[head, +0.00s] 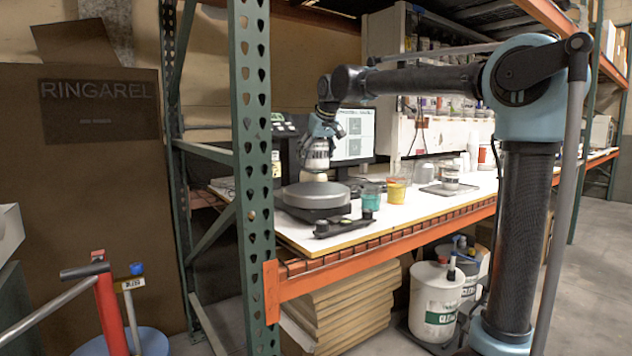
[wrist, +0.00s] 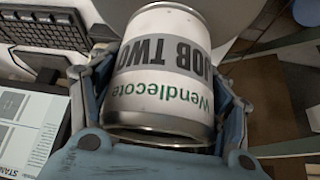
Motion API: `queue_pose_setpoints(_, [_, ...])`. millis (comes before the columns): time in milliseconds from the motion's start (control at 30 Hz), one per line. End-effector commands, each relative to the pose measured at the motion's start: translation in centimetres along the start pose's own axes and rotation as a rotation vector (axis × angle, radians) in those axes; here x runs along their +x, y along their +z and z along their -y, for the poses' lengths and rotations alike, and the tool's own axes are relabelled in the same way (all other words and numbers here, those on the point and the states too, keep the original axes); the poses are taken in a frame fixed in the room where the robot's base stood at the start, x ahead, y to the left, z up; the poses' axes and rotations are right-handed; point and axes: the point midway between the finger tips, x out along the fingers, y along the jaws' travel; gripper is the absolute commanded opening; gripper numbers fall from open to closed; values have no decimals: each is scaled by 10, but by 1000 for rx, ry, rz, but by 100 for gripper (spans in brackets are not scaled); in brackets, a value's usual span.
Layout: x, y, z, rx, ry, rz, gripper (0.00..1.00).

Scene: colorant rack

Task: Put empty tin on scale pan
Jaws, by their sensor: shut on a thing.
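A white tin (wrist: 160,70) with a grey band reading "JOB TWO" and green "Wendlecote" lettering fills the middle of the wrist view. My gripper (wrist: 162,95) is shut on it, one finger on each side. In the head view, the tin (head: 316,153) hangs below my gripper (head: 322,127), over the scale pan (head: 315,195). The pan is a round grey disc on a dark scale base near the left end of the bench. A cream-coloured part shows just under the tin's white side. I cannot tell whether anything touches the pan. The tin's inside is hidden.
A dark device (head: 346,224) lies at the bench's front edge. A monitor (head: 354,136) stands behind. Another tin (head: 450,178) stands on a tray farther right. A green rack post (head: 252,160) rises at left.

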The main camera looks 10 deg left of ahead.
Motion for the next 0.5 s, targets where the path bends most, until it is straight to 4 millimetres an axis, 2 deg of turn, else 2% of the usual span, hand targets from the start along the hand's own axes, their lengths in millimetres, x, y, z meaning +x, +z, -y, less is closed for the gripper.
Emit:
queue_pose_setpoints(100, [13,8,0,0,0,0,34])
queue_pose_setpoints(367, [28,16,0,0,0,0,34])
queue_pose_setpoints(500, [45,26,0,1,0,0,34])
